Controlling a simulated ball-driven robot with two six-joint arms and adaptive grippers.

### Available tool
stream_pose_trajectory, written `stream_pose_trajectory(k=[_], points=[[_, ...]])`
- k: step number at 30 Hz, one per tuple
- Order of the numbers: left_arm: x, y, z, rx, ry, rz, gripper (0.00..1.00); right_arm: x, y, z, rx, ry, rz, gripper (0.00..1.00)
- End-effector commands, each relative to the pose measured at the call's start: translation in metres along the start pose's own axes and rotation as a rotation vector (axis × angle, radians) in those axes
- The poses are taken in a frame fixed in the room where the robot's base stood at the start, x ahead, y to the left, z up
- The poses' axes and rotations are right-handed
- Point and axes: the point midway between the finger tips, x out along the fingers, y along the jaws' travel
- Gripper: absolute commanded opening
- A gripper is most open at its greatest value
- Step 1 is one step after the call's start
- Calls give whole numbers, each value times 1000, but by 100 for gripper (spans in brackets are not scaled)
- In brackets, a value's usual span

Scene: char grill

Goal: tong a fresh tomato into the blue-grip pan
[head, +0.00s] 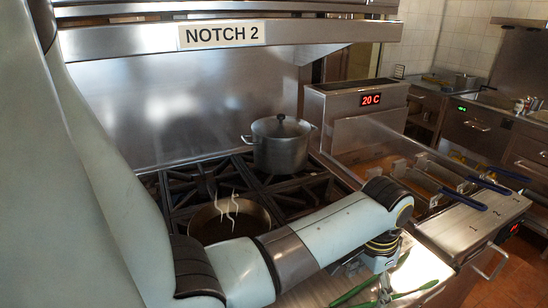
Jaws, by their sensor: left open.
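A round dark pan (250,217) with pale wavy steam marks above it sits on the stove grate. My left arm crosses in front of it, and its grip is hidden, so I cannot tell its colour. My left gripper (384,288) is at the bottom right, pointing down over the pale counter, and is open. A green two-armed tool, likely tongs (418,289), lies under and beside it; I cannot tell whether they touch. No tomato shows. My right gripper is not in view.
A lidded steel pot (281,150) stands at the back of the stove (180,195). To the right are fryer baskets with blue handles (463,201) and a unit reading 20 C (355,97). A NOTCH 2 sign (221,34) hangs on the hood.

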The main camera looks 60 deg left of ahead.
Motion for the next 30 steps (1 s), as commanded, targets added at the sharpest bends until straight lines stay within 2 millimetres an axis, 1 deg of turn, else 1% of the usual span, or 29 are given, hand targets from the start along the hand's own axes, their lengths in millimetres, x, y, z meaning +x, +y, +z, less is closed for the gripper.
stream_pose_trajectory(k=[1,7,12,21,28,29,30], points=[[10,0,0,0,-1,0,67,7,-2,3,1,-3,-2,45],[29,0,0,0,1,0,67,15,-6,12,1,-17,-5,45],[35,0,-1,0,2,0,67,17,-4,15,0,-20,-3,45],[35,0,-1,0,2,0,67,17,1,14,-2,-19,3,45],[35,0,-1,0,1,0,37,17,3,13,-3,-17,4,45],[35,0,-1,0,1,0,34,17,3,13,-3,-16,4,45],[35,0,-1,0,1,0,34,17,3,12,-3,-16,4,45]])
